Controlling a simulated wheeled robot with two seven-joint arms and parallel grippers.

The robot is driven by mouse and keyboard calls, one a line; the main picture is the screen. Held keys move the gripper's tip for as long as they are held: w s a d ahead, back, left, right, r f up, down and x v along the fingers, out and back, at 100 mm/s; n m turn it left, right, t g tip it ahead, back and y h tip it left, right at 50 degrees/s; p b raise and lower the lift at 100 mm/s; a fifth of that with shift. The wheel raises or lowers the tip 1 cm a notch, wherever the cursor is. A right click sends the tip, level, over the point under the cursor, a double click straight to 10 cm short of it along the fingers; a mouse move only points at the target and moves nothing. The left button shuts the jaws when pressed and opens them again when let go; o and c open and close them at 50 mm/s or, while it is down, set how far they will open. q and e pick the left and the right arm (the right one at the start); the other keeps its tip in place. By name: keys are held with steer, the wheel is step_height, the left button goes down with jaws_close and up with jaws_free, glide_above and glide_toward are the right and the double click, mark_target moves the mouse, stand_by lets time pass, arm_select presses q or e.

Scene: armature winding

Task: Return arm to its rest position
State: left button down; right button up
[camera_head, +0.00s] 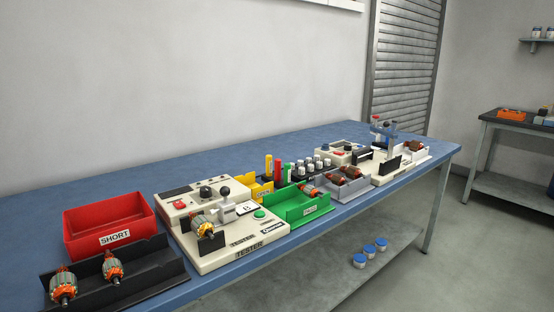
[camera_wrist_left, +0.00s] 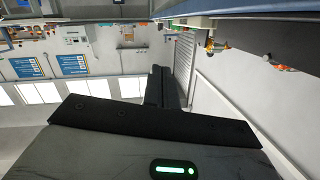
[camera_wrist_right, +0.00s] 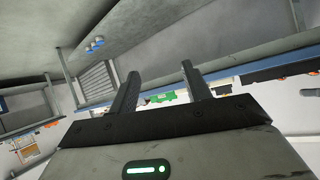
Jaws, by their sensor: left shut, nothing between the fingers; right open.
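My left gripper (camera_wrist_left: 160,70) shows only in the left wrist view. Its two dark fingers are together with nothing between them. My right gripper (camera_wrist_right: 160,70) shows only in the right wrist view. Its fingers stand apart and empty, with the bench edge and a green tray (camera_wrist_right: 168,96) in the background behind them. Neither arm shows in the head view. The blue workbench (camera_head: 330,139) runs from lower left to upper right. A tester (camera_head: 195,262) on it holds an armature (camera_head: 203,226).
A red SHORT bin (camera_head: 85,240), a black tray (camera_head: 150,283) with two armatures, and a green tray (camera_head: 290,216) stand on the bench near the tester. More trays and a second station (camera_head: 381,177) stand farther right. The bench's back strip is clear. Blue-capped jars (camera_head: 370,251) stand on the lower shelf.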

arm_select(q)
steer(key=s+d+f+n+y+p, duration=0.1)
steer(key=s+d+f+n+y, duration=0.2)
steer(key=f, duration=0.4)
steer(key=s+d+f+n+g+y+p, duration=0.1)
steer(key=s+d+f+n+y, duration=0.3)
steer(key=d+f, duration=0.3)
steer(key=shift+s+d+f+n, duration=0.15)
steer(key=shift+s+d+n, duration=0.4)
steer(key=shift+s+n, duration=0.35)
